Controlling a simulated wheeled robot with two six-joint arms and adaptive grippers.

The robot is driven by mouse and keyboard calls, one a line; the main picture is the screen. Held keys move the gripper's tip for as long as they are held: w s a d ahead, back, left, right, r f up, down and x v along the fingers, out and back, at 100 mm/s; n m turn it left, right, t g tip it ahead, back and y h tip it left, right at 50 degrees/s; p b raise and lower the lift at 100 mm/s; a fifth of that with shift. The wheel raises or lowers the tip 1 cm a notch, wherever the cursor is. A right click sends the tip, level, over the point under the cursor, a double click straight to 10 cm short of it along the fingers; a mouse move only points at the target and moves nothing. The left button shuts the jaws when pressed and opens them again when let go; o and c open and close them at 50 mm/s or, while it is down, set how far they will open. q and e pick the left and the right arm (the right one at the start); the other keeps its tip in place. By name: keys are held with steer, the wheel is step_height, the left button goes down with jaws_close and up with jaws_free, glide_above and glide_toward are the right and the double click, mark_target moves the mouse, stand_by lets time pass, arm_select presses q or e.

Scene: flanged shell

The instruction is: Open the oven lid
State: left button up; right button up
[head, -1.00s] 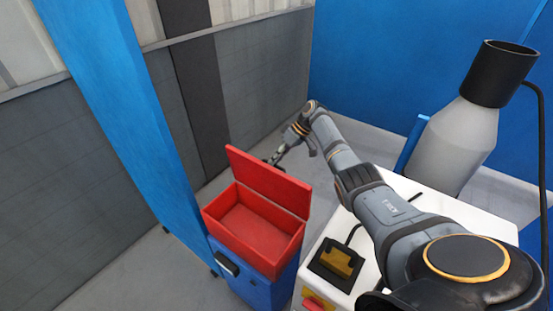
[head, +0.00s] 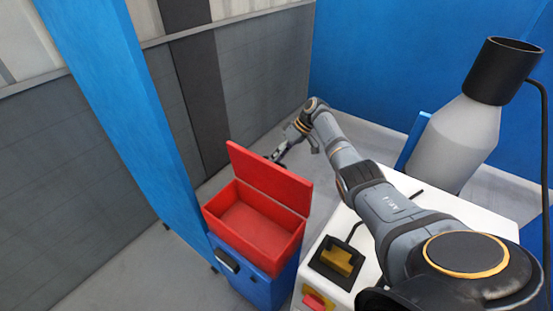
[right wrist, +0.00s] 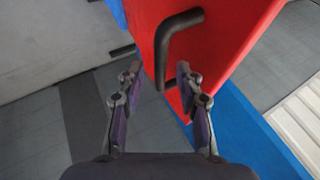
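The oven is a red open-topped box (head: 255,242) on a blue base (head: 262,287), in the lower middle of the head view. Its red lid (head: 268,178) stands raised and tilted along the back edge, with the box interior visible. My right gripper (head: 277,157) is just behind the lid, small and partly hidden there. In the right wrist view, the right gripper (right wrist: 158,80) is open, with its fingers apart on either side of the lower end of a bent black handle (right wrist: 165,45) fixed to a red panel. No grip on the handle shows. My left gripper is out of view.
A white table (head: 468,207) on the right carries a black and yellow device (head: 338,258) and a red button (head: 315,301). A grey bottle-shaped body with a black top (head: 465,130) stands behind. A blue post (head: 120,105) rises left of the oven. Grey floor is clear behind it.

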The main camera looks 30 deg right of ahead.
steer(key=v, duration=1.1)
steer(key=shift+w+d, duration=0.1)
